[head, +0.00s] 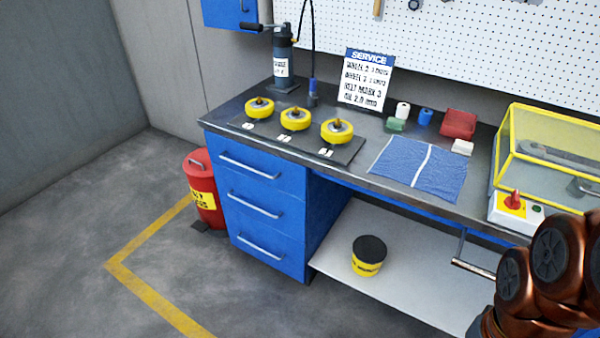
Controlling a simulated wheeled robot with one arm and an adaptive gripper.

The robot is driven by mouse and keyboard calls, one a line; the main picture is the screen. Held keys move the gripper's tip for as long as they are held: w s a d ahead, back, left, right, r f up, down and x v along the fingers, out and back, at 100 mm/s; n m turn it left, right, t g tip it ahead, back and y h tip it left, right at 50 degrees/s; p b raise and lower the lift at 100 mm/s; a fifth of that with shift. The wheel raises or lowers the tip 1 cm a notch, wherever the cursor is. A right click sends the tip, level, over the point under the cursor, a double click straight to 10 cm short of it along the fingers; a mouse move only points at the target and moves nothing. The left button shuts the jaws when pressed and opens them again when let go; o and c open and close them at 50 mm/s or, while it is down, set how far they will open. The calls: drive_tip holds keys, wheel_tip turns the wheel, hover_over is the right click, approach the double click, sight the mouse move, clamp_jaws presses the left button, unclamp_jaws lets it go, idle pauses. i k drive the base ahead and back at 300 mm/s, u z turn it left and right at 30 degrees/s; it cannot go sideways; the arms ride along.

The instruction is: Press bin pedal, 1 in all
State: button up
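A red bin (203,190) with a yellow label stands on the floor at the left, against the left side of the blue drawer cabinet. Its lid looks shut and has a grey handle on top. A dark pedal (199,226) sticks out low at the foot of the bin, close to the floor. Part of my copper-coloured arm shows at the lower right, far from the bin. My gripper itself is not in view.
The blue drawer cabinet (262,205) stands right of the bin. A yellow floor line (150,238) runs up to the bin. Open concrete floor lies in front and left. A metal handle (473,269) juts below the bench near my arm.

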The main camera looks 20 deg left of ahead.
sight(201, 226)
drive_tip(key=u, duration=1.65)
